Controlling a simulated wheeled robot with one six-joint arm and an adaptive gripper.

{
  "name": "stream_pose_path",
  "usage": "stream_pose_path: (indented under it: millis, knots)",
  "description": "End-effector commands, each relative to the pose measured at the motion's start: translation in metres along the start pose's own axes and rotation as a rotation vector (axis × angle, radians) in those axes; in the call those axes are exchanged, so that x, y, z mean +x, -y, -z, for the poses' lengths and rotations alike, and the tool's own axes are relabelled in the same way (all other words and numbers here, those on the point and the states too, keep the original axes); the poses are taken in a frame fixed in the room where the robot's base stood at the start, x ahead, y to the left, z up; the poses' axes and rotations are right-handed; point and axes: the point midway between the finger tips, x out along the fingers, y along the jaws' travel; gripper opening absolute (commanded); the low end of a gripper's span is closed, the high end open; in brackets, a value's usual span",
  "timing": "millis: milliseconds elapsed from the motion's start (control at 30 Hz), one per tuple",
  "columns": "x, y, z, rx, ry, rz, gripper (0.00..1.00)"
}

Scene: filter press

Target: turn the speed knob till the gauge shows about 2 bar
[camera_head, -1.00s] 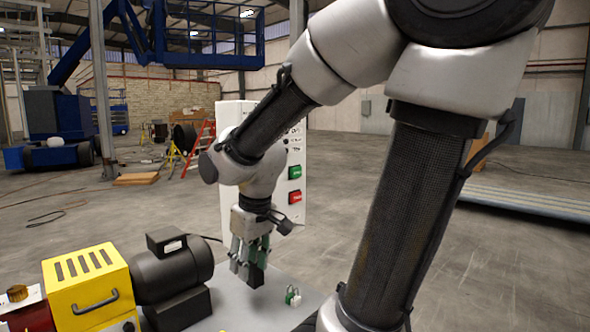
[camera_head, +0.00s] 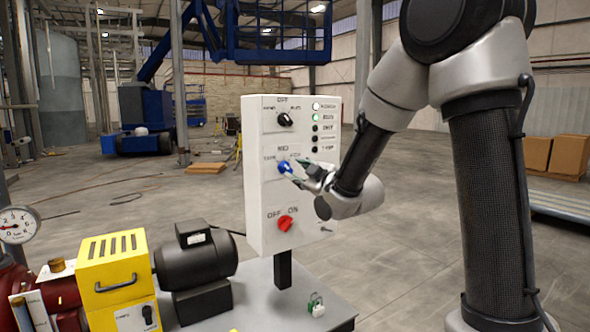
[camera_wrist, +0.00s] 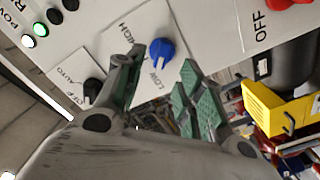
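The blue speed knob (camera_head: 285,166) is in the middle of the white control box's front. In the wrist view the blue knob (camera_wrist: 160,50) sits between LOW and HIGH labels. My gripper (camera_head: 298,173) comes in from the right, close to the knob. In the wrist view the green-padded fingers of my gripper (camera_wrist: 161,66) are spread, with the knob between and just beyond their tips. I cannot tell whether a finger touches it. The round pressure gauge (camera_head: 17,225) is at the left edge; its needle points left, its exact reading too small to tell.
The control box (camera_head: 255,215) also bears a black selector (camera_head: 285,120) above and a red OFF/ON switch (camera_head: 285,223) below. A yellow guard (camera_head: 113,268) and dark motor (camera_head: 195,262) stand left of it. A small padlock (camera_head: 316,304) lies on the base plate.

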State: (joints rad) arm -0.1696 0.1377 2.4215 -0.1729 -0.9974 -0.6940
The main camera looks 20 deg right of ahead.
Motion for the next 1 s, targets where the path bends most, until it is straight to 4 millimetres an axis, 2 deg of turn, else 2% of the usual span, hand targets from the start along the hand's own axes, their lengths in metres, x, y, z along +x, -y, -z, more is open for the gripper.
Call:
stream_pose_path:
  millis: [200,400,733,900,1000]
  knots:
    - [0.038,0.001,0.000,0.001,0.000,0.001,0.38]
    - [0.061,0.001,0.000,0.002,0.001,0.001,0.38]
    - [0.066,0.000,0.000,0.003,0.002,0.001,0.38]
    - [0.066,0.000,0.000,0.003,0.002,0.001,0.07]
    - [0.066,0.000,0.000,0.003,0.001,0.001,0.05]
